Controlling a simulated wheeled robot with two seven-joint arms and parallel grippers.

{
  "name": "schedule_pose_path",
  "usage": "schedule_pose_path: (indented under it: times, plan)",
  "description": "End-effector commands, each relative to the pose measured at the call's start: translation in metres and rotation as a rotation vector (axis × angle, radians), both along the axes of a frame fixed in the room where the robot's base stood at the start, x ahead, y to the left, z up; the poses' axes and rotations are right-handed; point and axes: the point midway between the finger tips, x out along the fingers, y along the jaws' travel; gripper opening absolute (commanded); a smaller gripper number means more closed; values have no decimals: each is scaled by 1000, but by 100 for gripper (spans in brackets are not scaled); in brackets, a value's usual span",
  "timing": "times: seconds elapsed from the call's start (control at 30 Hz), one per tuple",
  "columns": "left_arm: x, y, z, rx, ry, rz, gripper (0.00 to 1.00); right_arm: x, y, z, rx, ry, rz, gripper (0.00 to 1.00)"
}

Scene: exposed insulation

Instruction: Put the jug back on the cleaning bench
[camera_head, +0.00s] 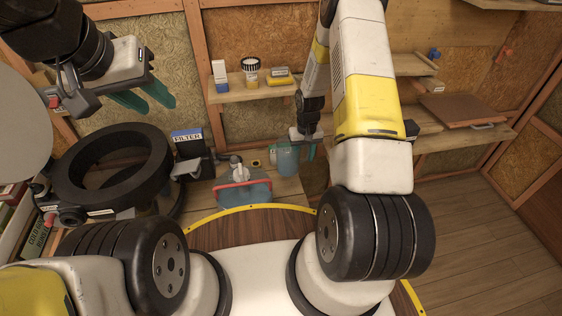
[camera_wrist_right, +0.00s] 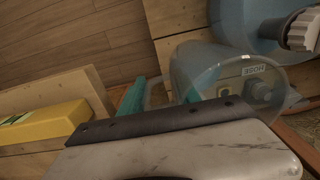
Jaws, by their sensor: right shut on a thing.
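The jug (camera_head: 287,160) is a clear, bluish container above or on the wooden bench (camera_head: 290,188) at the back centre. My right gripper (camera_head: 303,146) is shut on it, its teal fingers at the jug's upper part. In the right wrist view the jug (camera_wrist_right: 215,72) shows its round rim and a small label, with teal fingers (camera_wrist_right: 160,95) at its near side. I cannot tell whether its base touches the bench. My left gripper (camera_head: 147,98) is empty, its teal fingers apart, high at the left.
A blue container with a pale cap (camera_head: 243,188) stands left of the jug, close beside it in the wrist view (camera_wrist_right: 250,20). A filter box (camera_head: 187,140) and a black ring (camera_head: 112,165) lie further left. Shelves (camera_head: 255,90) hold small items. Floor is clear at right.

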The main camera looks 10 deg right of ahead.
Motion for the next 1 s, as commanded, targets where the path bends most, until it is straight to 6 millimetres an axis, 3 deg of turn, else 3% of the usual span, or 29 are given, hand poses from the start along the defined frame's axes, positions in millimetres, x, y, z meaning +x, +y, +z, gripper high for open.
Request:
schedule_pose_path:
  times: [0.33,0.77,1.0]
  plan:
    - [0,0,0,0,0,0,36,1,-2,-63,-1,1,5,0]
    - [0,0,0,0,0,0,36,1,-3,-108,-2,1,5,0]
    - [0,0,0,0,0,0,36,2,-3,-109,-2,-2,5,0]
